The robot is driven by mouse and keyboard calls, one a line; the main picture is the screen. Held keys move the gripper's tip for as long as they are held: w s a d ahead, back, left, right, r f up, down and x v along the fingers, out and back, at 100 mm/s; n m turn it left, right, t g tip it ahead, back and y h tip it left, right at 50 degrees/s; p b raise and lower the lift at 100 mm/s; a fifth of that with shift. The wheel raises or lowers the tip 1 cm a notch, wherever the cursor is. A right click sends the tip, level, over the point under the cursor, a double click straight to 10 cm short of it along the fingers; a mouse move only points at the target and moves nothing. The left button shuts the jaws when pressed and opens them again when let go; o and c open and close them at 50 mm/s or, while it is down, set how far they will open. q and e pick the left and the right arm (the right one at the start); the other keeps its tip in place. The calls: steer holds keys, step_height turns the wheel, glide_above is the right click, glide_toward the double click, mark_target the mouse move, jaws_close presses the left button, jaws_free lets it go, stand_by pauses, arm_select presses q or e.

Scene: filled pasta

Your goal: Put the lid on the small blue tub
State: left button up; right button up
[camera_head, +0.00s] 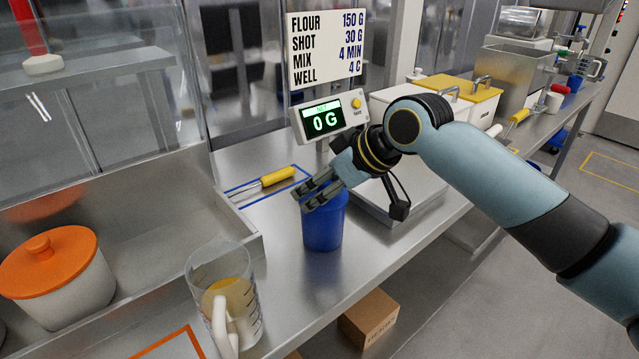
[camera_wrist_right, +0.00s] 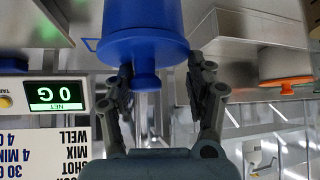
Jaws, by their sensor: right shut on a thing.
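The small blue tub (camera_head: 322,228) stands upright on the steel counter, just left of the scale. My right gripper (camera_head: 310,198) is right over its top and hides most of the rim in the head view. In the right wrist view, which is upside down, the blue lid (camera_wrist_right: 146,48) lies in line with the tub (camera_wrist_right: 145,14), its knob between the fingers of my right gripper (camera_wrist_right: 157,88). That gripper is shut on the lid. Lid and tub look together, but I cannot tell whether the lid is fully seated. My left gripper is not in view.
A scale display (camera_head: 327,121) reads 0 G behind the tub. A yellow-handled tool (camera_head: 277,177) lies in a blue outline at left. A glass jug (camera_head: 224,298) and a white pot with an orange lid (camera_head: 48,262) stand nearer. The counter's front edge is close to the tub.

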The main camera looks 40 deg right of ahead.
steer(key=shift+p, duration=0.35)
stand_by(0.5)
stand_by(0.3)
steer(key=o, duration=1.5)
step_height(320, 180, up, 7)
steer(key=p, duration=0.7)
steer(key=shift+p, duration=0.4)
